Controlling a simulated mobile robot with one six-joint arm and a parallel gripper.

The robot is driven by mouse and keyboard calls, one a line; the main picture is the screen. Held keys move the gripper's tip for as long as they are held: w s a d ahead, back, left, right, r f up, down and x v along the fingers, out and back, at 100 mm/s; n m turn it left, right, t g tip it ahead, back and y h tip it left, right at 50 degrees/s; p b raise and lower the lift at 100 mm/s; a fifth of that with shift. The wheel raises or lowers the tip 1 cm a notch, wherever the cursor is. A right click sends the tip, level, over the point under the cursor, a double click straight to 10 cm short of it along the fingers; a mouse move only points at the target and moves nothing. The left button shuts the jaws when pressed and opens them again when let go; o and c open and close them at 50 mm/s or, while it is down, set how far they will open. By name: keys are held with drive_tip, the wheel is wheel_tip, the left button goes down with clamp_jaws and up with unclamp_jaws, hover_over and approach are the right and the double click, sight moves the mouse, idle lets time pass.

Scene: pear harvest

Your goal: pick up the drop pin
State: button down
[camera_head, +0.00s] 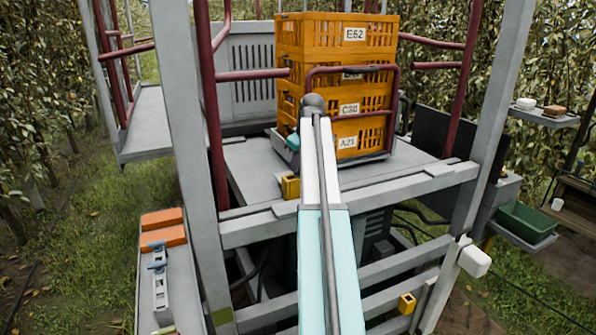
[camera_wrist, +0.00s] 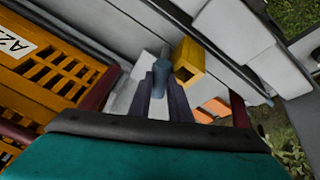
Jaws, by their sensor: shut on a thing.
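The drop pin (camera_wrist: 160,76), a grey-blue piece with a rounded top, is between the two dark fingers of my gripper (camera_wrist: 160,88) in the wrist view. The fingers are shut on it. Its lower part is hidden by the fingers, and I cannot tell whether it is clear of the platform. In the body view a small teal part of my gripper (camera_head: 293,141) shows beside the crate stack; my arm hides the fingers and the pin.
A yellow block with an opening (camera_wrist: 189,60) is just right of the pin; it also shows on the platform edge (camera_head: 290,187). Stacked orange crates (camera_head: 337,85) and a dark red rail (camera_head: 352,68) stand close by. Orange blocks (camera_head: 165,237) and blue pieces (camera_head: 157,255) lie at left.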

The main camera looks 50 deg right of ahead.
drive_tip(key=shift+d, duration=0.1)
drive_tip(key=shift+s+d+r+b, duration=0.15)
drive_tip(key=shift+d+r+b, duration=0.3)
drive_tip(key=shift+d, duration=0.05)
drive_tip(key=s+d+r+b, duration=0.4)
drive_tip(key=d+r, duration=0.3)
drive_tip(key=d, duration=0.5)
drive_tip(key=shift+s+b, duration=0.35)
drive_tip(key=shift+s, duration=0.15)
drive_tip(key=shift+a, duration=0.15)
